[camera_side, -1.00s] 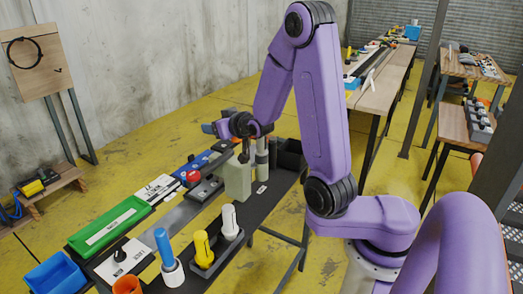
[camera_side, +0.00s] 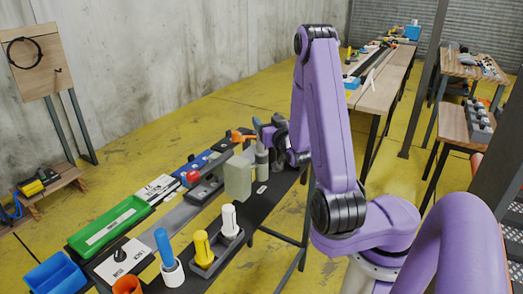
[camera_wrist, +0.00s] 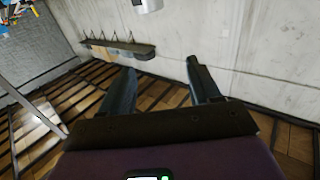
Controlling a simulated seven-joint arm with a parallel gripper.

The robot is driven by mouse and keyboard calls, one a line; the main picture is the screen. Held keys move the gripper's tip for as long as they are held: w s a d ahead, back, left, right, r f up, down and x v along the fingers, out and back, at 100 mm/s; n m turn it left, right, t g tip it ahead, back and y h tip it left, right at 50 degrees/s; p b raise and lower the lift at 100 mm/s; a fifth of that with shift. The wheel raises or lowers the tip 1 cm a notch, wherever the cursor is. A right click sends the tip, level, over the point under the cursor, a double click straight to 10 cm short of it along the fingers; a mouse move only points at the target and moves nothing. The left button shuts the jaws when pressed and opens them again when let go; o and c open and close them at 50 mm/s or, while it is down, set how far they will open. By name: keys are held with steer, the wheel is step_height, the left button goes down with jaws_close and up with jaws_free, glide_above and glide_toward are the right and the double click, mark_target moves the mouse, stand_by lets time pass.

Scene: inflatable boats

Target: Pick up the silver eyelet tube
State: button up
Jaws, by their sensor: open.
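My gripper (camera_side: 264,128) is at the far end of the dark bench in the side view, raised above the bench top. In the wrist view its two dark fingers (camera_wrist: 160,88) are apart with nothing between them. A small pale grey-green upright cylinder (camera_side: 262,166) stands just below the gripper, beside a pale block (camera_side: 238,180). I cannot tell whether this cylinder is the silver eyelet tube. No eyelet can be made out in either view. The wrist view faces the wall and floor and shows no bench object.
A white tube (camera_side: 229,220) and a yellow tube (camera_side: 203,247) stand in a holder nearer the camera. A blue tube (camera_side: 163,245) stands in a white cup. A green tray (camera_side: 107,226) and blue bin (camera_side: 55,275) are at left. An orange item (camera_side: 240,137) is near the gripper.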

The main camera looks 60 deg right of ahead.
mark_target(263, 147)
step_height(263, 147, down, 11)
steer(key=shift+w+d+r, duration=0.1)
steer(key=shift+r, duration=0.05)
steer(key=shift+x, duration=3.65)
steer(key=c, duration=1.1)
